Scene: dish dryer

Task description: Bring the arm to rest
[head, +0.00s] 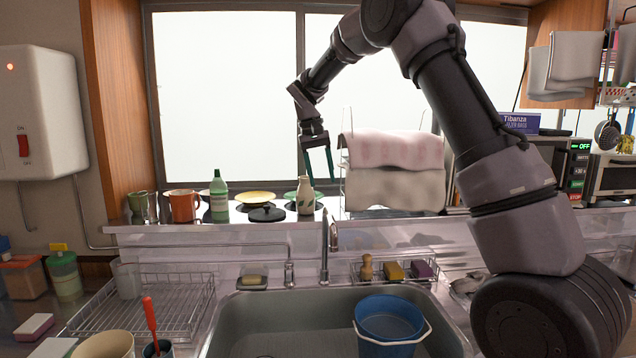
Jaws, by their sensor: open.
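My gripper (319,164) hangs from my raised arm in front of the window, fingers pointing down. Its two dark green fingers are apart, and nothing shows between them. I cannot tell how far the fingertips are from the bottle in depth. My arm arches from the lower right over the sink and hides part of the window and shelf.
The shelf (235,225) holds an orange mug (184,206), a green bottle (218,195) and a towel rack with towels (395,170). Below are the faucet (326,245), the sink (270,320) with a blue bucket (391,318), and a wire dish rack (150,305). Space above the sink's left is clear.

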